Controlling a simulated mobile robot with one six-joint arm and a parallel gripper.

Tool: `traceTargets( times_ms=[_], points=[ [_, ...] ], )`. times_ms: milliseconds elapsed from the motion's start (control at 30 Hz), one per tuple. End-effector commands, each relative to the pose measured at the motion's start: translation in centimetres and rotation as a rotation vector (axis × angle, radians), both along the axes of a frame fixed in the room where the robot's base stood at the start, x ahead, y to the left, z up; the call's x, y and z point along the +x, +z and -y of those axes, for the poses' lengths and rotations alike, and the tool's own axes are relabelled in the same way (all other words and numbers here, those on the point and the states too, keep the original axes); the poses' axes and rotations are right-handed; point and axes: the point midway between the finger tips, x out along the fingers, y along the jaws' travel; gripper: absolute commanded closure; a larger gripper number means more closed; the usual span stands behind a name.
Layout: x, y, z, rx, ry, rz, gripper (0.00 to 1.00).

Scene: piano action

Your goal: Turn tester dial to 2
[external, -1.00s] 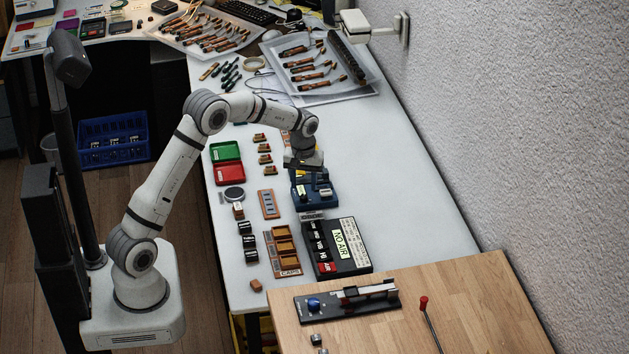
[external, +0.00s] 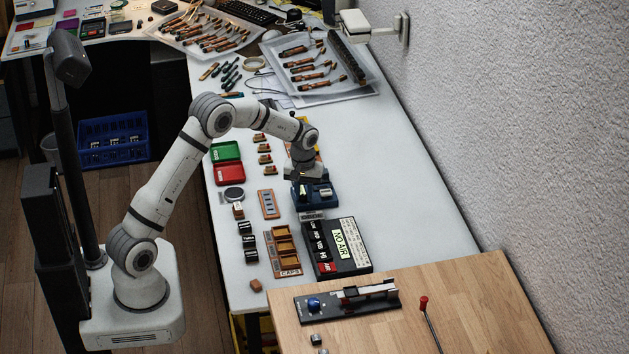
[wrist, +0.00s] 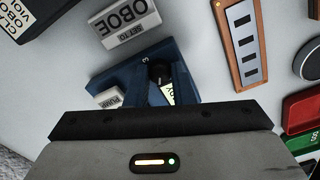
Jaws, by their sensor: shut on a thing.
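The blue tester (external: 325,201) stands on the white bench below my gripper (external: 304,178). In the wrist view the tester (wrist: 112,76) shows a black round dial (wrist: 160,72), with a "3" marked beside it. A pale PUSH button (wrist: 108,98) and a partly covered pale label (wrist: 168,92) are also on it. My gripper (wrist: 162,82) is down at the dial and shut on it. The contact itself is mostly hidden, and I cannot read the dial's setting.
A "SET TO OBOE" sign (wrist: 126,24) stands beside the tester. A black "NO AIR" box (external: 337,248), an orange slotted strip (external: 268,204) and green (external: 227,151) and red (external: 229,174) boxes are close by. The bench to the right is clear.

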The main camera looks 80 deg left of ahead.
Motion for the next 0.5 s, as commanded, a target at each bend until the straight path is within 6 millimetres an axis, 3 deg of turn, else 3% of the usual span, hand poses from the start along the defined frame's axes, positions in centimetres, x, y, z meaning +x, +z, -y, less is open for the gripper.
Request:
traceTargets(
  times_ms=[167, 500],
  points=[
    [0.02, 0.03, 0.00, 0.000, 0.000, 0.001, 1.00],
    [0.04, 0.02, 0.01, 0.001, -0.055, 0.001, 1.00]
  ],
)
